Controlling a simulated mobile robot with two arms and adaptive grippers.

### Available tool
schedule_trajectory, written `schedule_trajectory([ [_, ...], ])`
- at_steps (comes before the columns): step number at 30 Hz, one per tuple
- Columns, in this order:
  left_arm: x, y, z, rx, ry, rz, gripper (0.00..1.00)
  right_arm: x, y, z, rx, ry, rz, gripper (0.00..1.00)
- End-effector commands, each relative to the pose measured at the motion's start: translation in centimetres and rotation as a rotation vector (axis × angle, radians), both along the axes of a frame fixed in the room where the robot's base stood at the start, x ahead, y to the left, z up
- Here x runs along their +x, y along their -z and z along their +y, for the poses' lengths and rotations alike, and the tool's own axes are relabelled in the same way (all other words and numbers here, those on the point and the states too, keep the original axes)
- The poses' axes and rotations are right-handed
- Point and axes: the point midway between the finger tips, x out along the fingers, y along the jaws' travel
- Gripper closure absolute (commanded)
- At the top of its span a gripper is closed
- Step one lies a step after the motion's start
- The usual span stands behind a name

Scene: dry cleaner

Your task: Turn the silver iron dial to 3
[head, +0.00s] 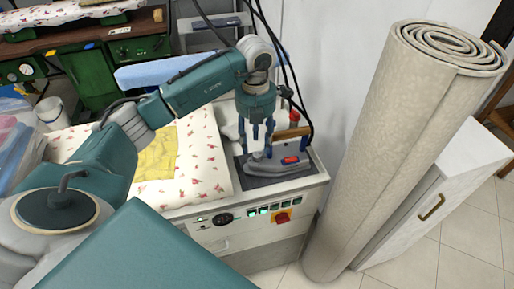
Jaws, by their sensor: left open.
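The silver iron (285,165) rests on a dark pad at the right end of the ironing table, with a red patch on its side. My left gripper (257,149) points down from above at the left part of the iron. Its fingers are open, with the tips close to the iron's top; I cannot tell whether they touch it. The iron's dial is not clear to see, and the fingers cover that part. My right gripper is not in view.
The table front has a black knob (223,219), green switches and a red-yellow switch (282,217). A patterned cloth (205,165) covers the board on the left. A tall beige roll (385,150) stands close on the right. Dark cables hang behind my arm.

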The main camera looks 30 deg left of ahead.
Motion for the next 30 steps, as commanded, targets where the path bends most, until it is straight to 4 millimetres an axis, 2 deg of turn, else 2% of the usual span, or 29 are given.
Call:
schedule_trajectory([
  [1, -0.1, 0.9, -0.1, -0.001, -0.001, 0.004, 0.58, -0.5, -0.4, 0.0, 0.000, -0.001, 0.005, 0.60],
  [3, -0.1, 2.0, -0.1, -0.001, 0.001, 0.003, 0.58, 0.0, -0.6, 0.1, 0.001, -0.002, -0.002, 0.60],
  [5, 0.0, 2.8, -0.1, -0.001, 0.001, 0.002, 0.58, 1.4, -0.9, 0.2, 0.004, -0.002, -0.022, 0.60],
  [9, 0.0, 4.0, 0.0, -0.001, 0.000, 0.000, 0.58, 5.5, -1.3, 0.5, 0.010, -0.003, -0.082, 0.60],
  [12, 0.0, 4.4, 0.0, -0.001, 0.001, -0.002, 0.58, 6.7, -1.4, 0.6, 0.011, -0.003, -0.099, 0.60],
  [15, 0.1, 4.5, -0.1, -0.001, 0.001, -0.002, 0.58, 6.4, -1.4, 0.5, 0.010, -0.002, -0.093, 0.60],
  [19, 0.1, 4.5, -0.1, -0.001, 0.001, -0.002, 0.58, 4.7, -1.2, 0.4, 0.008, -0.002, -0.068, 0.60],
  [20, 0.0, 4.5, -0.1, -0.001, 0.001, -0.002, 0.62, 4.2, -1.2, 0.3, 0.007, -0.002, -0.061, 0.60],
  [22, 0.1, 4.4, -0.1, -0.001, 0.001, -0.002, 0.76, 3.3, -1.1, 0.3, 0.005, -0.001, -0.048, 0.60],
  [26, 0.1, 4.4, -0.1, -0.001, 0.001, -0.002, 1.00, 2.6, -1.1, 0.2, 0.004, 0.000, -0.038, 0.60],
  [30, 0.1, 4.4, 0.0, -0.001, 0.003, -0.002, 1.00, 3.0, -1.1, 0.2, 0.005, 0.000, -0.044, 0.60],
])
